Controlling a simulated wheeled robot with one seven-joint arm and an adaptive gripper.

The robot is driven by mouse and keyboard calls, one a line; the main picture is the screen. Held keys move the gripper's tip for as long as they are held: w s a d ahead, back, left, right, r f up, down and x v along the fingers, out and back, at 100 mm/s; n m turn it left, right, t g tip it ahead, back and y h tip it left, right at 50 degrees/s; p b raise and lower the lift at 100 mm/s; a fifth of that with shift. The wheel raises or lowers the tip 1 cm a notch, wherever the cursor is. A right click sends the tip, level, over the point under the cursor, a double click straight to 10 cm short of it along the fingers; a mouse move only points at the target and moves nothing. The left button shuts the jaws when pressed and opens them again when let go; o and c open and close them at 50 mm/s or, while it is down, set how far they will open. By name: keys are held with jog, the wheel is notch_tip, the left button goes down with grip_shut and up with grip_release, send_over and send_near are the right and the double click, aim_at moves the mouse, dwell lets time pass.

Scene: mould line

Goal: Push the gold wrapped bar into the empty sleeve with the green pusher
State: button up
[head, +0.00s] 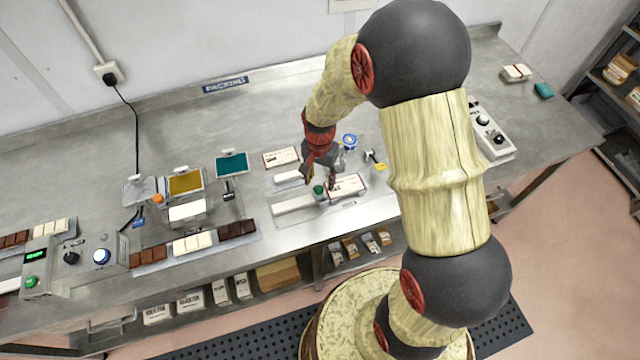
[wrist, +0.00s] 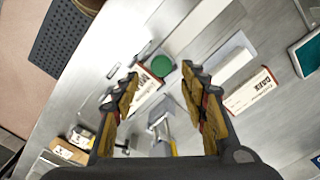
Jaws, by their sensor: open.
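The green round knob of the pusher (head: 319,189) stands on a pale track (head: 292,205) on the steel bench. A white printed sleeve (head: 347,185) lies just right of the knob. My gripper (head: 328,181) is open above the knob and sleeve, pointing down. In the wrist view the green knob (wrist: 161,66) shows just beyond the gap between my fingertips (wrist: 159,74), and the sleeve (wrist: 146,88) lies partly behind the left finger. I cannot tell whether my fingers touch the knob. I cannot make out the gold wrapped bar; the sleeve's inside is hidden.
A white block (head: 287,177) and a printed carton (head: 281,157) lie behind the track. A yellow-ended tool (head: 376,161) and a blue-rimmed round item (head: 349,141) stand nearby.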

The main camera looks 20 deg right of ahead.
aim_at(320, 188)
notch_tip(320, 188, up, 8)
dwell(0.8)
jog(key=s+r+n+t+b, duration=0.2)
jog(key=s+r+n+b, duration=0.2)
jog(key=s, duration=0.5)
jog(key=s+a+r+n+t+b, duration=0.1)
jog(key=s+r+n+t+b, duration=0.2)
jog(key=s+b, duration=0.6)
notch_tip(320, 188, up, 3)
jog(key=shift+s+r+n+t+b, duration=0.1)
jog(key=shift+s+n+t+b, duration=0.35)
jog(key=shift+n, duration=0.75)
jog(key=shift+s+p, duration=0.15)
jog(key=shift+p, duration=0.2)
